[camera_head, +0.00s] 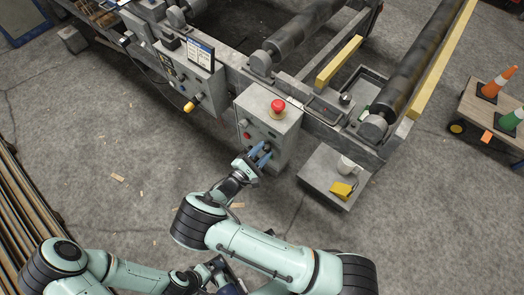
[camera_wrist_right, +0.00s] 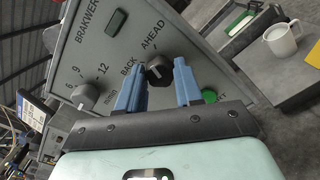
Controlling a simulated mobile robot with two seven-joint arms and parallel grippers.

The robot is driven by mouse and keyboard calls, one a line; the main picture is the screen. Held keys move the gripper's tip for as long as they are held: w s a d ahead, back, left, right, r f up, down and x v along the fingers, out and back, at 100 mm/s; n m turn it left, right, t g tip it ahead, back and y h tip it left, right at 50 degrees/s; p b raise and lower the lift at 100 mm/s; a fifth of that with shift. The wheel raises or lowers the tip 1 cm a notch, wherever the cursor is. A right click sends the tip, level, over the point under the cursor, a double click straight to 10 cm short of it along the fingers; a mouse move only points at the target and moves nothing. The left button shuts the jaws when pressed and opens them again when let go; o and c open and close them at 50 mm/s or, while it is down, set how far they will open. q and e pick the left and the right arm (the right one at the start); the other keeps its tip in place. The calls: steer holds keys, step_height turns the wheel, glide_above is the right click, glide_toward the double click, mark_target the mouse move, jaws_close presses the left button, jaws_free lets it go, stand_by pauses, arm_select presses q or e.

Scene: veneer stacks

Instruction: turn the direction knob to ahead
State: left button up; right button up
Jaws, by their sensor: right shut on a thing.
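The direction knob (camera_wrist_right: 158,70) is a black round knob on a grey panel (camera_wrist_right: 90,45), between the printed words BACK and AHEAD. A small pale mark shows on it, but I cannot tell exactly which word it points to. My right gripper (camera_wrist_right: 159,82) has its blue fingers on either side of the knob and is shut on it. In the head view, my right gripper (camera_head: 259,155) is at the front face of the grey control box (camera_head: 283,133). My left gripper (camera_head: 222,276) shows only partly at the bottom, and its jaws are unclear.
A red mushroom button (camera_head: 278,106) tops the box. Right of it, a grey stand (camera_head: 318,172) holds a white mug (camera_head: 346,165) and a yellow item (camera_head: 342,190). Another control box (camera_head: 190,78) stands left.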

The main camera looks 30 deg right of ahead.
steer(key=shift+m, duration=1.6)
steer(key=shift+f, duration=0.1)
steer(key=o, duration=1)
steer(key=shift+o, duration=0.2)
steer(key=shift+a, duration=0.15)
steer(key=v, duration=1.3)
steer(key=shift+s+a, duration=0.1)
steer(key=shift+s, duration=0.05)
